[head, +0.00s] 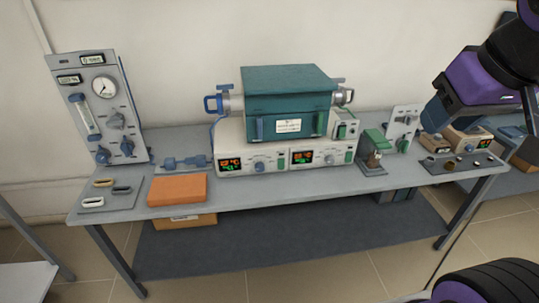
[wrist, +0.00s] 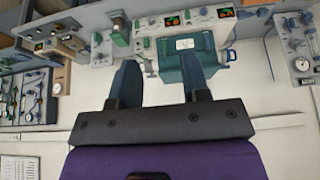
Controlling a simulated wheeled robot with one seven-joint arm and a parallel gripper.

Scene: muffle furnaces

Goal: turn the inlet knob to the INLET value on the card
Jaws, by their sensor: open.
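A grey gas panel (head: 101,108) stands upright at the left end of the bench. It has a round gauge (head: 104,88), a flow tube (head: 84,116), two small displays at its top and several blue-grey knobs, one at mid-height (head: 116,121). I cannot read which knob is the inlet. A white card (head: 288,126) is on the front of the teal furnace (head: 290,95); its text is too small to read. My gripper (head: 482,120) is open and empty at the upper right, far from the panel. In the wrist view its two fingers (wrist: 160,78) are apart, and the panel (wrist: 301,50) is at the right edge.
The furnace sits on a control box (head: 275,158) with lit displays. An orange block (head: 177,190) and a small tray (head: 106,194) with handle-like pieces lie before the panel. A green-topped device (head: 374,150) and a dark tray (head: 460,163) are on the right.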

